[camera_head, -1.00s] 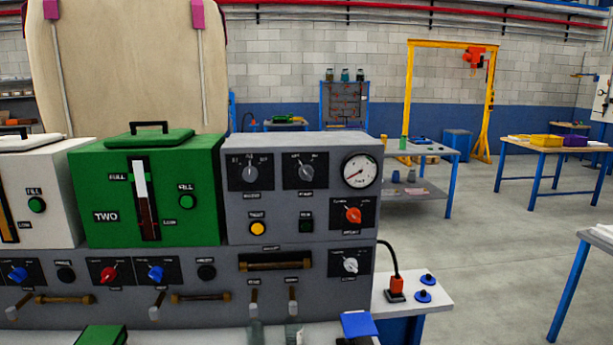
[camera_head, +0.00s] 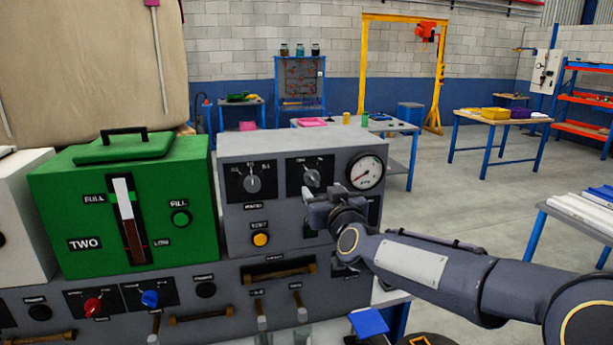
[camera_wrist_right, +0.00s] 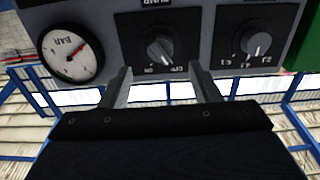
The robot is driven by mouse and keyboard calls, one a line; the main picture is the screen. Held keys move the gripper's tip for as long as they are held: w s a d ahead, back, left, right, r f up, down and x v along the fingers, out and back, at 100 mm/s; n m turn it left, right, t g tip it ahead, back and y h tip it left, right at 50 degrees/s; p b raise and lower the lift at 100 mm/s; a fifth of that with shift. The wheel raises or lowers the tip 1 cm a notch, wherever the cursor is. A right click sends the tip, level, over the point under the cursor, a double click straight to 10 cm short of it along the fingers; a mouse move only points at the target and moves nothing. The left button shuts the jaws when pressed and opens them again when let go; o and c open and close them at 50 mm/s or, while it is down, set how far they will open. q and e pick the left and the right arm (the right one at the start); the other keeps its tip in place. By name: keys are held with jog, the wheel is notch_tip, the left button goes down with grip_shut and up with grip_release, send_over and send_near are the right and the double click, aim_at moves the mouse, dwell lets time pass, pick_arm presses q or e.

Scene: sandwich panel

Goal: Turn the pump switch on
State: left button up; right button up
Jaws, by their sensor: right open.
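The grey control box (camera_head: 225,205) carries two black-plated rotary knobs on its upper front. The right-hand knob (camera_head: 311,178) also shows upside down in the right wrist view (camera_wrist_right: 160,49), with what look like OFF and ON marks; its name label is hard to read, so I cannot be sure it is the pump switch. My right gripper (camera_head: 314,191) is in front of the box, just below this knob. In the wrist view its two fingers (camera_wrist_right: 158,73) are open, with the knob beyond and between their tips. No contact is visible. My left gripper is out of view.
The left-hand knob (camera_head: 252,183) and the round pressure gauge (camera_head: 367,172) flank the knob closely. A yellow button (camera_head: 260,239) sits below. My right forearm hides the box's lower right controls. A green tank (camera_head: 70,215) stands at left.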

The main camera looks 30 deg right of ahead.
aim_at(315, 182)
jog(key=p+x, duration=0.1)
jog(key=x, duration=0.5)
jog(key=shift+w+p, duration=0.3)
jog(key=shift+w, duration=0.05)
jog(key=c, duration=1)
jog(key=shift+f, duration=0.1)
